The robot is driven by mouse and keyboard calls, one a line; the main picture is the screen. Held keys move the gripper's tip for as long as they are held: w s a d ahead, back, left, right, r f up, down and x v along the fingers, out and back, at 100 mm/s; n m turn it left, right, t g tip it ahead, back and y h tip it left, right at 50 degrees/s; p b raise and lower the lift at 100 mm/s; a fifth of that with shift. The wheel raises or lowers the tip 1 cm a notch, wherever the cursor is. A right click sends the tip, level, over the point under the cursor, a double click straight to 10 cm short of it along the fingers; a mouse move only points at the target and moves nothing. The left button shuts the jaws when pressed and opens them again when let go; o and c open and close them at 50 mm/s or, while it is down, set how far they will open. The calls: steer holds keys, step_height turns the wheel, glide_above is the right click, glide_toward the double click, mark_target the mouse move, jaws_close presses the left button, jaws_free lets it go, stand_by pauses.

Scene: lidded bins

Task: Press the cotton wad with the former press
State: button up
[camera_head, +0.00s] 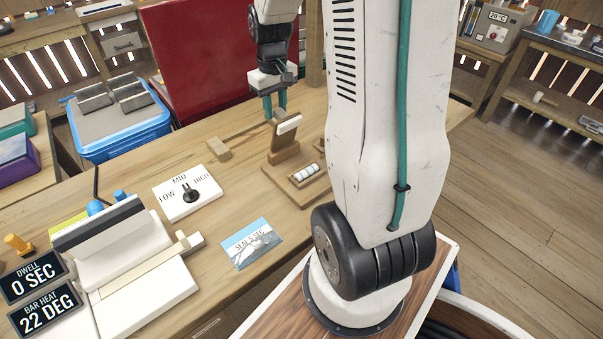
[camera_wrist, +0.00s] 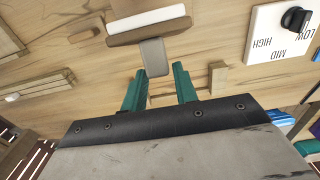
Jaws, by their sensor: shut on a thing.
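The former press (camera_head: 284,143) is a wooden stand with a white-faced block, tilted up at the back of the bench. In the wrist view its white face (camera_wrist: 146,18) and a short grey tab (camera_wrist: 153,57) show. My gripper (camera_head: 275,97) points down behind the press. In the wrist view its teal fingers (camera_wrist: 159,72) stand on either side of the tab's end, shut on it. White wadding, likely the cotton wad (camera_head: 306,173), lies in a wooden trough in front of the press. Its far left end is seen in the wrist view (camera_wrist: 12,97).
A wooden stick with an end block (camera_head: 218,150) lies left of the press. A LOW/MID/HIGH dial (camera_head: 188,192), a blue card (camera_head: 251,244) and a white sealer (camera_head: 140,270) stand nearer. A blue bin (camera_head: 120,140) is left; a red panel (camera_head: 205,60) is behind.

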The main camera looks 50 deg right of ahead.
steer(key=shift+w, duration=0.1)
steer(key=shift+w+d, duration=0.1)
steer(key=shift+w, duration=0.2)
steer(key=o, duration=0.8)
steer(key=shift+r, duration=3.5)
steer(key=shift+s, duration=0.1)
